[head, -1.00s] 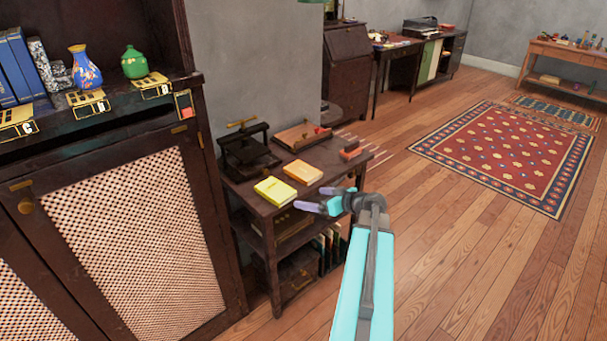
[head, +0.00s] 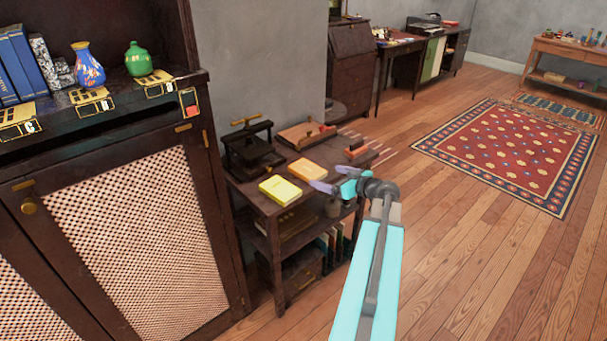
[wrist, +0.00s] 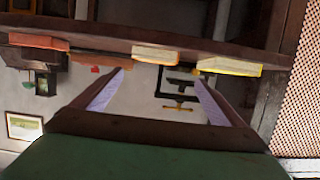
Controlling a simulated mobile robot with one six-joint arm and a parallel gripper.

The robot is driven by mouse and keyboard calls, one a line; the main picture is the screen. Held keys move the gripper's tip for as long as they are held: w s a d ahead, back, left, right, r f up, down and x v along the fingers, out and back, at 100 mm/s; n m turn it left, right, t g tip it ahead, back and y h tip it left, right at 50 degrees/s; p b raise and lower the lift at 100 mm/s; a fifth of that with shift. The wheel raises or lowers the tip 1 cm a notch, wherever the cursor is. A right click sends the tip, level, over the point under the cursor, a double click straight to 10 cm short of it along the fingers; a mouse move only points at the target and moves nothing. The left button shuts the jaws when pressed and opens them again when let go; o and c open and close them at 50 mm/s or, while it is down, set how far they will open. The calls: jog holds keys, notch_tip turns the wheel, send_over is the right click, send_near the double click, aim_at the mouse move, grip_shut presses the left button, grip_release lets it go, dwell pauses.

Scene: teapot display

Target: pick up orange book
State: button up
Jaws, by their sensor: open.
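The orange book (head: 311,169) lies flat on top of a small dark table, just right of and behind a yellow book (head: 280,190). My gripper (head: 328,188) is open and empty at the table's right front edge, with a purple finger close to the orange book's right end. I cannot tell whether they touch. The wrist view is upside down. There the orange book (wrist: 157,53) shows edge-on between and just above the fingertips of my gripper (wrist: 160,77), and the yellow book (wrist: 228,67) is to its right.
The small table (head: 268,212) also bears a black press (head: 247,147) at the back left and a wooden board (head: 305,135) at the back. A tall cabinet (head: 120,240) stands close on the left. The wooden floor (head: 470,265) to the right is clear.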

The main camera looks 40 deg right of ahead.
jog(key=p, duration=0.1)
send_near(308, 169)
jog(key=w, duration=0.2)
jog(key=w+f, duration=0.1)
jog(key=shift+a, duration=0.3)
jog(key=shift+w, duration=0.1)
jog(key=shift+w+d+f+p, duration=0.1)
jog(key=shift+w+d+p, duration=0.2)
jog(key=shift+w, duration=0.3)
jog(key=shift+w+d+f+p, duration=0.2)
jog(key=shift+w+p, duration=0.15)
jog(key=shift+w, duration=0.25)
jog(key=shift+p+x, duration=0.3)
jog(key=shift+x, duration=0.95)
jog(key=shift+c, duration=0.5)
jog(key=c, duration=1.2)
